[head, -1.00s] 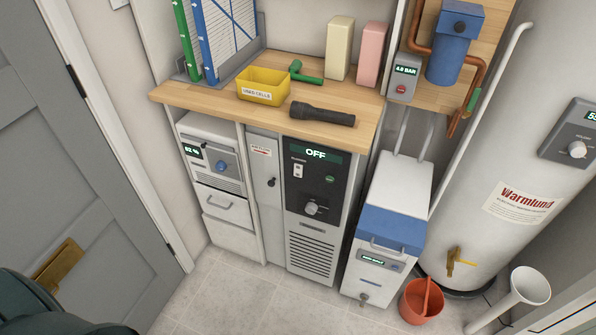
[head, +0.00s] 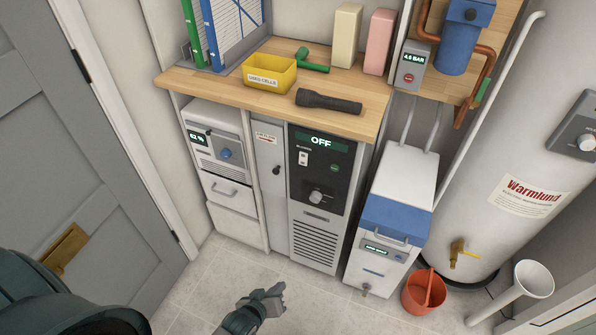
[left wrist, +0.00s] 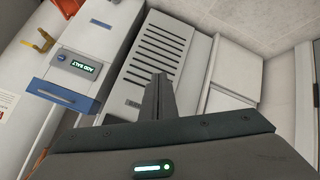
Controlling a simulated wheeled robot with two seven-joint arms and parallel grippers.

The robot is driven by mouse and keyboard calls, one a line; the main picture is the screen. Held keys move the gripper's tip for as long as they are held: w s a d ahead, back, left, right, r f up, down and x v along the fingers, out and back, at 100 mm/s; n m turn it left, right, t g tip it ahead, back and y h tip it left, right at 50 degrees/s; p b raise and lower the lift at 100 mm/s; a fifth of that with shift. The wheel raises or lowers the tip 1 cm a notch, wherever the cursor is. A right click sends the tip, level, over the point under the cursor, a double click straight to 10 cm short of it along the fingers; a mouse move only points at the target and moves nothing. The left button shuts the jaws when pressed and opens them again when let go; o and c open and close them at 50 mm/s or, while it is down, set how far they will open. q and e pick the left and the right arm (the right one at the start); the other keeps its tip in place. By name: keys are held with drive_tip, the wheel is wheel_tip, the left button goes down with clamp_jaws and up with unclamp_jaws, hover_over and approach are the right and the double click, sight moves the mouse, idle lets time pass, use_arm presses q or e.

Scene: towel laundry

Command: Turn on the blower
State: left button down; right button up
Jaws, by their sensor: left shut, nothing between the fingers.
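The blower unit (head: 317,212) stands under the wooden counter. Its black panel has a display reading OFF (head: 321,141), a small white rocker switch (head: 303,158), a green button (head: 334,168) and a round grey knob (head: 316,197), with a slatted vent below. The vent (left wrist: 160,55) shows upside down in the left wrist view; the switch and knob are out of that view. My left gripper (head: 273,292) is low over the floor in front of the unit, apart from it. Its fingers (left wrist: 158,95) are shut and empty. My right gripper is not in view.
A white cabinet with a blue lid (head: 390,215) stands right of the blower, and a red bucket (head: 424,291) sits beside it. A flashlight (head: 328,102) and yellow box (head: 269,73) lie on the counter (head: 220,92) above. The tiled floor in front is clear.

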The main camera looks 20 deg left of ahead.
sight(303, 164)
use_arm(q)
drive_tip(key=w+a+r+n+t, duration=0.1)
drive_tip(key=w+r+n+t, duration=0.1)
drive_tip(key=r, duration=0.8)
drive_tip(key=w+a+r+n+t, duration=0.1)
drive_tip(key=w+r+n, duration=0.3)
drive_tip(key=r, duration=0.6)
drive_tip(key=w+a+r+n+t, duration=0.1)
drive_tip(key=w+r+n+t, duration=0.2)
drive_tip(key=r+n, duration=0.3)
wheel_tip(303, 164, up, 4)
drive_tip(key=shift+w+f+t+b, duration=0.1)
drive_tip(key=shift+w+t+b, duration=0.2)
drive_tip(key=shift+w+t, duration=0.15)
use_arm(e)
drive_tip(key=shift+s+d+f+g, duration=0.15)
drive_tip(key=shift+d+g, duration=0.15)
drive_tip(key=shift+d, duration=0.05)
use_arm(q)
drive_tip(key=shift+w+a, duration=0.1)
